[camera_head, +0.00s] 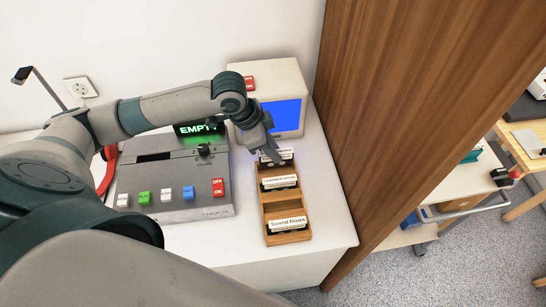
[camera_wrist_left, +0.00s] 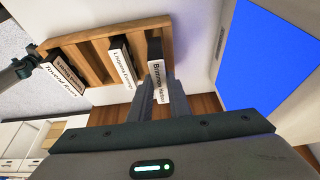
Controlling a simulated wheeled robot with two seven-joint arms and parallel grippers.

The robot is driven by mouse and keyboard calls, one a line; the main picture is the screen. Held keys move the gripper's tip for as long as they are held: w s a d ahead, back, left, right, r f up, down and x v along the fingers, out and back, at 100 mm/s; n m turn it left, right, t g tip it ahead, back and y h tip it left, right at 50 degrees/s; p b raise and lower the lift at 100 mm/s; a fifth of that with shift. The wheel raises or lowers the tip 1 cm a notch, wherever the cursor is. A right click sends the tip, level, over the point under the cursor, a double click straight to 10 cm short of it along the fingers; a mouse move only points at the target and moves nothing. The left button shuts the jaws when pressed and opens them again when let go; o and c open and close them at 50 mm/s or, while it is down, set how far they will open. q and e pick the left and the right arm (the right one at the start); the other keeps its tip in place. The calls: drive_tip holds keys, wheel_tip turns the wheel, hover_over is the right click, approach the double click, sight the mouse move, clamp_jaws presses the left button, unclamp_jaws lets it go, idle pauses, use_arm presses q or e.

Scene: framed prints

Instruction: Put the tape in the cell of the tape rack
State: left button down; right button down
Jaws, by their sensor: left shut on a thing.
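The wooden tape rack (camera_head: 274,200) stands on the white counter right of the player. A tape (camera_head: 276,157) with a white label is at the rack's far cell, and my left gripper (camera_head: 272,148) is shut on it. In the left wrist view the tape (camera_wrist_left: 156,50) stands between my left fingers (camera_wrist_left: 168,97) at the end of the rack (camera_wrist_left: 93,62). Its lower part is hidden, so I cannot tell how deep it sits. Two other labelled tapes, a middle one (camera_head: 280,182) and a near one (camera_head: 287,224), stand in the rack.
The grey player (camera_head: 175,185) with coloured buttons and a green "EMPTY" display (camera_head: 198,128) is left of the rack. A monitor with a blue screen (camera_head: 284,115) stands behind. A tall wooden panel (camera_head: 385,100) closes off the right side.

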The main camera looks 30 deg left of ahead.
drive_tip(key=shift+a, duration=0.2)
use_arm(q)
drive_tip(key=shift+f, duration=0.4)
drive_tip(key=shift+f+p, duration=0.55)
drive_tip(key=shift+f, duration=1)
use_arm(e)
drive_tip(key=shift+s+a+r, duration=0.1)
drive_tip(key=shift+r, duration=0.4)
use_arm(q)
drive_tip(key=shift+f, duration=0.1)
drive_tip(key=c, duration=1.7)
unclamp_jaws()
drive_tip(key=shift+o, duration=0.2)
use_arm(e)
drive_tip(key=shift+d, duration=0.25)
